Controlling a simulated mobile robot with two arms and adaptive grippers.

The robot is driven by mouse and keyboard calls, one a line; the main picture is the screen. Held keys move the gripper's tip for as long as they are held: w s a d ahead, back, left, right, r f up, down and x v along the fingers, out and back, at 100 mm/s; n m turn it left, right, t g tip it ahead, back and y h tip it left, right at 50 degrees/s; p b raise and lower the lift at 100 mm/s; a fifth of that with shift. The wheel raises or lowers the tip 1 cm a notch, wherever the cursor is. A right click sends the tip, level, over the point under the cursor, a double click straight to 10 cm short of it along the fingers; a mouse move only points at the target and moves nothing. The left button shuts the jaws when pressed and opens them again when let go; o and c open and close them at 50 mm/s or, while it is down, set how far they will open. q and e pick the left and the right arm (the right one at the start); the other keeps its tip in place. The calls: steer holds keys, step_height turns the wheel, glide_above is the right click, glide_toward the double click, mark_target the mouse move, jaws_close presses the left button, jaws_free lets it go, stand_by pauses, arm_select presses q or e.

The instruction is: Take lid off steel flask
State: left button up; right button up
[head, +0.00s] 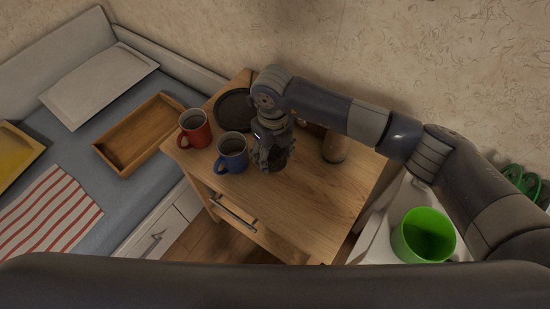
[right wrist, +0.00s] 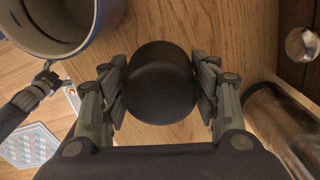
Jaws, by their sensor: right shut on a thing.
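My right gripper (head: 272,155) is low over the wooden cabinet top, just right of the blue mug. In the right wrist view its two fingers (right wrist: 163,90) are closed on opposite sides of a round black lid (right wrist: 160,85). Whether anything is under the lid is hidden. A shiny brownish cylinder, which looks like the steel flask (head: 335,147), stands to the right of the gripper; its side also shows in the right wrist view (right wrist: 285,130). What looks like my left gripper (right wrist: 45,80) shows small at the left of the right wrist view; its jaws are unclear.
A blue mug (head: 232,154), a red mug (head: 195,130) and a dark round plate (head: 234,110) are on the cabinet (head: 305,215). A wooden tray (head: 122,160) lies on the bed to the left. A green cup (head: 408,237) stands at right. The cabinet's front right is clear.

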mark_target(275, 159)
steer(key=shift+w+d+f, duration=0.1)
steer(key=shift+w+d, duration=0.05)
steer(key=shift+w, duration=0.25)
steer(key=shift+w+f+b, duration=0.15)
steer(key=shift+f+b, duration=0.45)
steer(key=shift+f, duration=0.25)
steer(key=shift+w+f+b, duration=0.1)
steer(key=shift+f+b, duration=0.45)
steer(key=shift+f, duration=0.3)
steer(key=shift+s+f, duration=0.1)
steer(key=o, duration=1.1)
steer(key=shift+o, duration=0.2)
